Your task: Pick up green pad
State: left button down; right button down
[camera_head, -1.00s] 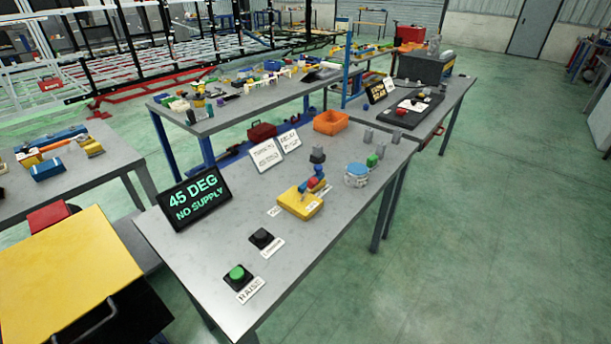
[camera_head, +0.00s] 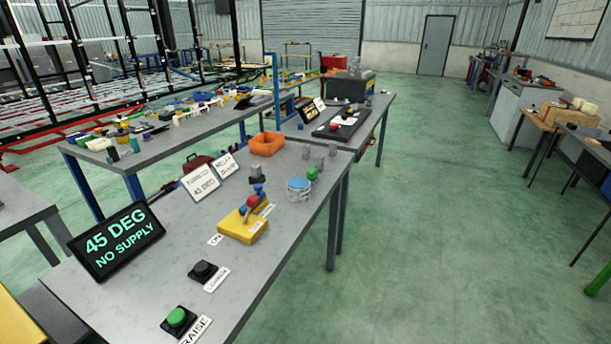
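A small green piece (camera_head: 312,173) stands on the grey table (camera_head: 150,290), near its far right edge, beside a clear jar with a blue lid (camera_head: 299,188). I cannot tell for sure whether it is the green pad. A green round button (camera_head: 176,317) on a black base sits at the table's near end, by a label reading RAISE. Neither of my grippers is in view.
A yellow block with blue and red parts (camera_head: 243,225), a black button (camera_head: 204,270), a display reading 45 DEG NO SUPPLY (camera_head: 117,241), grey cylinders (camera_head: 319,160) and an orange bin (camera_head: 267,144) share the table. Green floor (camera_head: 430,220) is open to the right.

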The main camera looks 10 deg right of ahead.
aim_at(312, 174)
jog(key=u, duration=2.5)
jog(key=z, duration=3)
jog(key=i+l+z, duration=0.1)
jog(key=i+l, duration=0.85)
jog(key=i, duration=0.2)
jog(key=i+l+z, duration=0.15)
jog(key=i+l, duration=0.35)
jog(key=i, duration=0.1)
